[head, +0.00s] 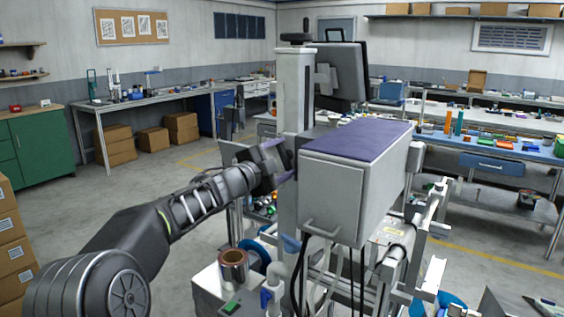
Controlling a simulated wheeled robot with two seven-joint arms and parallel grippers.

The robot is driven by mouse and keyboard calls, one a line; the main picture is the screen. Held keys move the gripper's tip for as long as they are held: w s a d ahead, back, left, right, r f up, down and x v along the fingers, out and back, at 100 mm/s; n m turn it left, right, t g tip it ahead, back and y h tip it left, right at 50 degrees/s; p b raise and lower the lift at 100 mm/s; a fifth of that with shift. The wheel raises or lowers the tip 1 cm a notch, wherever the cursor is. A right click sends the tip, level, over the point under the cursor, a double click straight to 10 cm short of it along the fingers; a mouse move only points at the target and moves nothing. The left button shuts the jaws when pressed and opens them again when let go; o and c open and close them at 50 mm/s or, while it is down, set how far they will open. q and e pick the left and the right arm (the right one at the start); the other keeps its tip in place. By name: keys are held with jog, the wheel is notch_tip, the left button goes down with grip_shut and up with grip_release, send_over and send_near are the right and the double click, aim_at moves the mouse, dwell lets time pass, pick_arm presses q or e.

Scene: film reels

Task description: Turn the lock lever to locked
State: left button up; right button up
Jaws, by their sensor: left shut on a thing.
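My left gripper (283,162) is at the left side of the machine, by the pale upright column (294,92) and the grey box with a purple top (335,190). Its dark fingers are shut on a small part there, which appears to be the lock lever. The lever is mostly hidden by the fingers, and its angle cannot be made out. My right gripper is not in view.
A dark monitor (341,72) stands behind the column. A copper-coloured roll (233,264), a blue-handled valve (266,298) and hanging cables are below the gripper. Open floor lies to the left; a cluttered workbench (490,150) stands at the right.

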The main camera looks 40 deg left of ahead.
pick_arm(q)
jog(key=m+b, duration=0.1)
jog(key=m, duration=0.4)
jog(key=shift+f+b, duration=0.2)
jog(key=shift+b, duration=0.15)
jog(key=shift+m, duration=0.3)
jog(key=o, duration=1.1)
jog(key=shift+s, duration=0.1)
jog(key=s, duration=0.7)
jog(key=shift+s+d+b, duration=0.1)
jog(key=shift+s+b, duration=0.2)
